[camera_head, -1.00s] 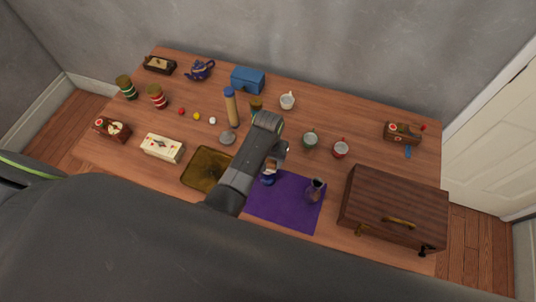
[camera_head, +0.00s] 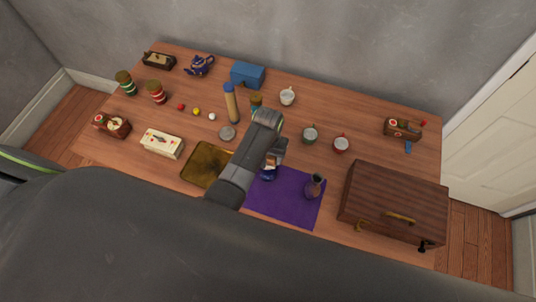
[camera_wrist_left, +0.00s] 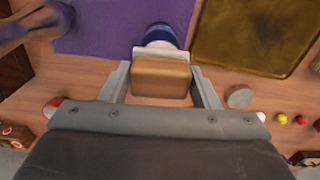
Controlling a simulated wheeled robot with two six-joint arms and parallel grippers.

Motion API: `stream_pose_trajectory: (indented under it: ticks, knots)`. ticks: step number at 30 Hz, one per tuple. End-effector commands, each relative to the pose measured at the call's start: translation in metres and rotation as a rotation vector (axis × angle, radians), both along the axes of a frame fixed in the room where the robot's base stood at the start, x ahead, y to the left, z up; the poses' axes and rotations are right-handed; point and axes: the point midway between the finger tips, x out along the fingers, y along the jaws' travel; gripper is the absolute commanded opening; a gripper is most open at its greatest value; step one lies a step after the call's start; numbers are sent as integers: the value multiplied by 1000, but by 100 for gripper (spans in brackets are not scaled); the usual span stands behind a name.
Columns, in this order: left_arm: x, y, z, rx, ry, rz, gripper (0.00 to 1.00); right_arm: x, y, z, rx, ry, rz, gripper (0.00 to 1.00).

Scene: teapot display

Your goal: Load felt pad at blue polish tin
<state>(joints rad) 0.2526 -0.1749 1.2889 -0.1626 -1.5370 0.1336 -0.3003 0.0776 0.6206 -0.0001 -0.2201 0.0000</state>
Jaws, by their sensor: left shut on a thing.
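My left gripper (camera_head: 271,159) is shut on a tan block with a pale edge, the felt pad (camera_wrist_left: 160,78). The blue polish tin (camera_head: 268,175) stands by the left edge of the purple cloth (camera_head: 285,207). In the left wrist view the tin (camera_wrist_left: 160,36) is blue with a white band and shows just beyond the pad. The pad is at the tin's top; I cannot tell whether they touch. The gripper (camera_wrist_left: 160,90) hides part of the tin's top. My right gripper is not in view.
A dark vase (camera_head: 314,188) stands on the cloth's right side. A brass tray (camera_head: 200,170) lies left of the tin, and a large wooden case (camera_head: 390,195) stands at the right.

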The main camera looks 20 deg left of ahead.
Motion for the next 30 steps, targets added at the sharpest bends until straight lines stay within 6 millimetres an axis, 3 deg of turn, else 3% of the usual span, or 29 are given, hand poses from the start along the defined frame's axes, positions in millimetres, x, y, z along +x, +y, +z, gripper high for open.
stream_pose_trajectory:
  ticks: [30]
  knots:
    - [0,0,-8,0,0,0,37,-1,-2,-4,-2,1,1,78]
